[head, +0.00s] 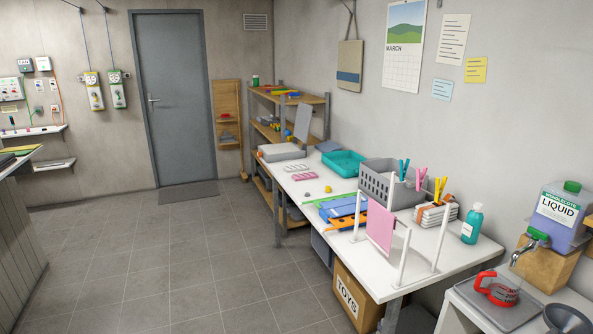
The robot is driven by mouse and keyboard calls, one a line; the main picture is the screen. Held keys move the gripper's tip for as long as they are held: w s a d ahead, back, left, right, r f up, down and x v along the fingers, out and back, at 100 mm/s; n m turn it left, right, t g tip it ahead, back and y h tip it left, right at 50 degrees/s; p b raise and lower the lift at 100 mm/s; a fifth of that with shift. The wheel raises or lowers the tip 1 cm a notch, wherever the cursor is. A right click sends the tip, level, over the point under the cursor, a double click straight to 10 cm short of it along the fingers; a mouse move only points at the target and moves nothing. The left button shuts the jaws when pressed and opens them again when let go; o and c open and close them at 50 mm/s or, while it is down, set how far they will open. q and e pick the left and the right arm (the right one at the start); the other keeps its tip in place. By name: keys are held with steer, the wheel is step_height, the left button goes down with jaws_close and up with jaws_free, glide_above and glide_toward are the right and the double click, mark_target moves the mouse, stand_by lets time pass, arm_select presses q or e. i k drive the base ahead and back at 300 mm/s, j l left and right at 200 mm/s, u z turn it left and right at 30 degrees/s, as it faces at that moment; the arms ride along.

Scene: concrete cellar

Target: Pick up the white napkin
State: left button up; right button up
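I cannot make out a white napkin for certain in the head view. A pink cloth (380,225) hangs over a white rack (403,258) at the front edge of the white table (440,252). A small white striped item (297,167) lies farther back on the table, beside a pink one (305,176); both are too small to identify. A white bundle with an orange band (436,214) sits behind the rack. Neither of my grippers is in view.
A grey basket (376,186), a teal tray (343,163), blue folders (343,208) and a teal bottle (472,223) stand on the table. The tiled floor (175,265) left of the table is clear.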

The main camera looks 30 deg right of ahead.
mark_target(300, 167)
steer(key=i+l+z, duration=0.2)
steer(key=i, duration=0.45)
steer(key=i+j+z, duration=0.15)
steer(key=i, duration=1.5)
steer(key=i+j+z, duration=0.1)
steer(key=i+z, duration=0.2)
steer(key=i, duration=0.25)
steer(key=i+j+z, duration=0.25)
steer(key=i, duration=0.25)
steer(key=i+j+z, duration=0.3)
steer(key=i, duration=0.2)
